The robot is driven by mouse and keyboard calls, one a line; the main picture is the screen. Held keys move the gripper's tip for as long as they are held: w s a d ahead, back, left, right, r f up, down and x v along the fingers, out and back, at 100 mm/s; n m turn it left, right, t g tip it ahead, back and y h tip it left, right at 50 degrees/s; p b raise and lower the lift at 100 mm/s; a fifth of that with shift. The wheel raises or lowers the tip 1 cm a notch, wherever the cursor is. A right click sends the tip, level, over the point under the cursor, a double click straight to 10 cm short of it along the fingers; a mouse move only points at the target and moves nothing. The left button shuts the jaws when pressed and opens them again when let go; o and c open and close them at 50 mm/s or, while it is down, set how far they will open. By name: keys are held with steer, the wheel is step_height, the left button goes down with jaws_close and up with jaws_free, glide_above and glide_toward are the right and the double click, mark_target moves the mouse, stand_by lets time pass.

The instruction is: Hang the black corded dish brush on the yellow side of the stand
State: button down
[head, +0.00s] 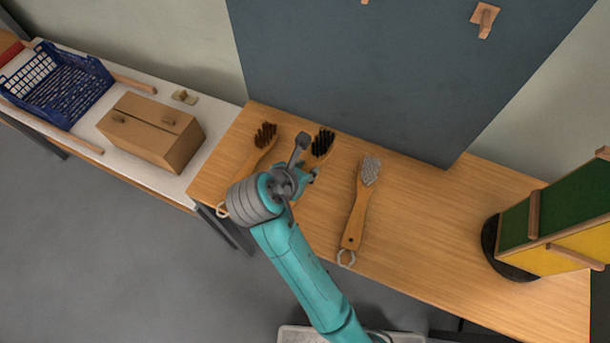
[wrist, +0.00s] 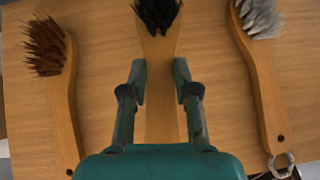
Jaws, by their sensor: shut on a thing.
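The black-bristled dish brush (head: 323,142) lies on the wooden table between two other brushes; its bristles and wooden handle show in the wrist view (wrist: 157,60). My gripper (head: 304,176) is over its handle, one finger on each side in the wrist view (wrist: 160,85), and is shut on it. The handle's lower end and any cord are hidden behind my gripper. The stand (head: 530,215) is at the right end of the table on a dark round base. Its yellow side (head: 565,250) faces the front and carries a wooden peg (head: 576,257); a green side is above it.
A dark panel (head: 390,70) rises behind. Table before the stand is clear.

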steer(key=shift+f, duration=1.95)
steer(key=shift+f, duration=0.2)
steer(key=c, duration=0.9)
jaws_free()
steer(key=shift+o, duration=0.2)
steer(key=shift+s+r, duration=0.1)
steer(key=v, duration=1)
steer(key=shift+s+d+r, duration=0.1)
steer(key=shift+s+r, duration=0.1)
steer(key=shift+s, duration=0.1)
